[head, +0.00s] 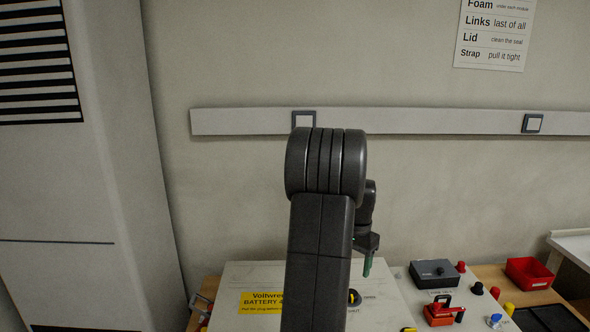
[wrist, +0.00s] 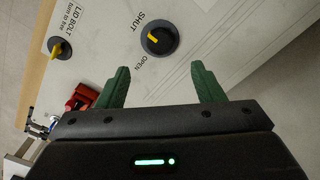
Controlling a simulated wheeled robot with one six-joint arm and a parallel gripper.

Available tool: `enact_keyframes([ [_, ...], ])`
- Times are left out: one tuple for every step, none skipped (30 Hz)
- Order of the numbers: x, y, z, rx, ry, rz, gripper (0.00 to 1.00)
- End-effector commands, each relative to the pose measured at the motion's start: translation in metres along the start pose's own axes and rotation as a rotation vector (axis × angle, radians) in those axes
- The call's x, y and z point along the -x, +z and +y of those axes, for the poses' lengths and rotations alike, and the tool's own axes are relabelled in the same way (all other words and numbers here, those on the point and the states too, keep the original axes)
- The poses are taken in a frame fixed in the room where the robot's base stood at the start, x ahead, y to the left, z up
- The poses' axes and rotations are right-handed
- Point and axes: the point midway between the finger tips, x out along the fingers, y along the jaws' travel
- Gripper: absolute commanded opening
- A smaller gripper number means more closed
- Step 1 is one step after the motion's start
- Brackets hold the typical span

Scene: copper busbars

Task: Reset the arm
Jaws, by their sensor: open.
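My gripper (wrist: 160,88) has green fingers that stand wide apart with nothing between them in the wrist view. In the head view the gripper (head: 367,268) hangs over the white panel (head: 235,275), partly behind my dark arm. In the wrist view a round dark knob with a yellow handle (wrist: 158,40) lies beyond the fingers, between the words SHUT and OPEN. The same knob (head: 354,297) shows beside my arm in the head view. Whether the fingers touch the panel cannot be told, but the wrist view shows them apart from the knob.
A lid bolt knob (wrist: 60,47) sits at the panel's left in the wrist view. At right in the head view are a grey box (head: 434,273), a red bin (head: 529,273), a red device (head: 442,311) and a black tray (head: 548,318). A wall rail (head: 420,122) runs behind.

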Motion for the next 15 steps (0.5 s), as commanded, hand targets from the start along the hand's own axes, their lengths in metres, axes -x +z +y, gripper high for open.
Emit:
enact_keyframes([
  [-0.011,0.001,0.001,0.0,0.003,-0.005,0.61],
  [-0.017,0.001,0.0,0.0,0.002,-0.004,0.61],
  [-0.025,0.001,0.0,0.0,0.002,-0.004,0.61],
  [-0.032,0.001,0.001,0.0,0.003,-0.004,0.61],
  [-0.038,0.001,0.001,0.0,0.003,-0.005,0.61],
  [-0.045,0.001,0.0,0.0,0.002,-0.004,0.61],
  [-0.051,0.001,0.0,0.0,0.003,-0.004,0.61],
  [-0.058,0.001,0.001,0.0,0.003,-0.004,0.61],
  [-0.066,0.001,0.001,0.001,0.003,-0.004,0.61],
  [-0.072,0.001,0.001,0.001,0.003,-0.004,0.61],
  [-0.078,0.001,0.001,0.001,0.003,-0.005,0.61],
  [-0.086,0.001,0.0,0.001,0.002,-0.004,0.61],
  [-0.091,0.001,0.0,0.001,0.003,-0.004,0.61],
  [-0.098,0.001,0.001,0.001,0.003,-0.004,0.61],
  [-0.106,0.002,0.001,0.001,0.003,-0.005,0.61],
])
